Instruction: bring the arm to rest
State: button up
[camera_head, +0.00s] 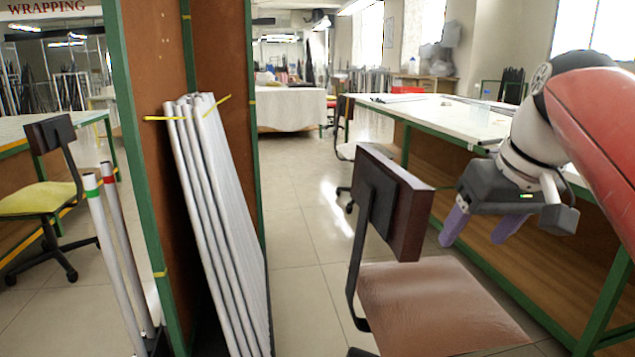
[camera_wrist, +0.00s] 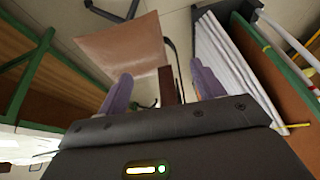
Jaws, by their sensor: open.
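My gripper (camera_head: 482,230) is at the right in the head view, in front of the long work table and above and behind the brown chair seat. Its two purple fingers are spread apart and point down, with nothing between them. In the wrist view the gripper (camera_wrist: 160,90) also shows its fingers apart, with the chair beyond them. My arm comes in from the right edge of the head view.
A brown chair (camera_head: 430,305) stands close below my gripper. A long green-framed table (camera_head: 440,118) runs along the right. White rods (camera_head: 218,220) lean in a green-edged brown rack (camera_head: 160,50). Two capped rods (camera_head: 115,250) stand left. Clear floor (camera_head: 300,230) lies mid-view.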

jog(key=s+a+f, duration=0.2)
jog(key=s+f, duration=0.1)
jog(key=f, duration=0.4)
jog(key=s+a+f+m+h, duration=0.1)
jog(key=s+a+f, duration=0.1)
jog(key=s+f, duration=0.2)
jog(key=s+a+f+t, duration=0.1)
jog(key=s+f, duration=0.3)
jog(key=f, duration=0.6)
jog(key=shift+s+a+f+m+h, duration=0.3)
jog(key=shift+a+f, duration=0.1)
jog(key=shift+a, duration=0.3)
